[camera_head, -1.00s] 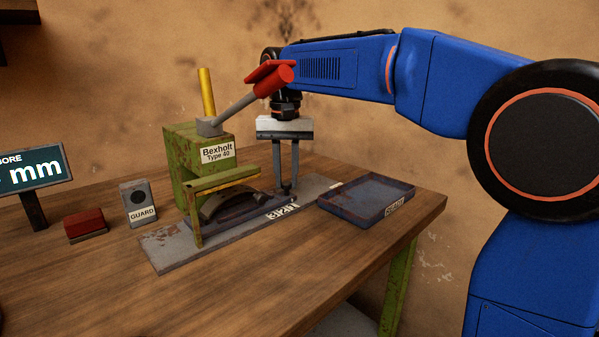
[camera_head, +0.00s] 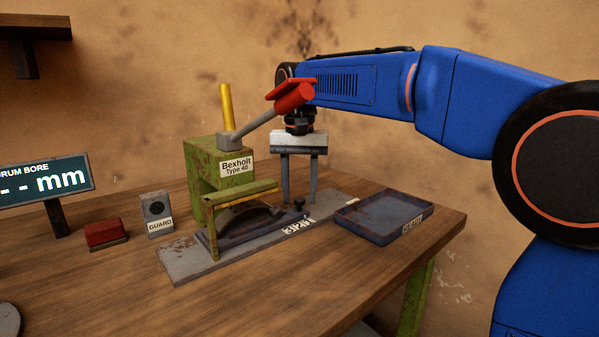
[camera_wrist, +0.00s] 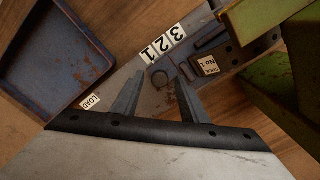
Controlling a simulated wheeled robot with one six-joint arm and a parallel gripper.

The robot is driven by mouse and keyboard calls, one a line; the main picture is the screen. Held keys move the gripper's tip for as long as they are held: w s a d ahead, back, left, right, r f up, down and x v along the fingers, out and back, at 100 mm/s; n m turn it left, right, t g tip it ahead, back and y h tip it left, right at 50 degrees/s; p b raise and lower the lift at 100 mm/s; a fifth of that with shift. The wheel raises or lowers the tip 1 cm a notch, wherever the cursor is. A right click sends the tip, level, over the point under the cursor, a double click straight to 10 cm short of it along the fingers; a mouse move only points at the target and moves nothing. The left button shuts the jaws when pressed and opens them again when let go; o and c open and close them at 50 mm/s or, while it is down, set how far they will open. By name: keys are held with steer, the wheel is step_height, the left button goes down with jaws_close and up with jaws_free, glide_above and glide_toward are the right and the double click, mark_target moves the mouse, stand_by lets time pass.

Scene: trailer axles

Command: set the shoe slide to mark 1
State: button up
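The shoe slide (camera_head: 236,236) is a dark blue-grey plate in the press's base track and carries a brown curved shoe. Its small dark knob (camera_head: 299,204) stands at its right end. In the wrist view the knob (camera_wrist: 160,79) appears between my fingertips, close to the tile for mark 1 (camera_wrist: 149,53). Marks 2 and 3 (camera_wrist: 177,33) run on toward the press. I cannot tell which mark the slide lines up with. My gripper (camera_head: 300,203) points down with its fingers apart. I cannot tell whether the fingers touch the knob.
The green Bexholt press (camera_head: 205,163) has a red-handled lever (camera_head: 285,103). A yellow-green guard frame (camera_head: 240,193) stands over the shoe. A dark tray (camera_head: 384,217) is right of the track. A guard switch box (camera_head: 157,214), red block (camera_head: 105,233) and bore display (camera_head: 45,181) are left.

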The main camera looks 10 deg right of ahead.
step_height(320, 180, up, 17)
stand_by(0.5)
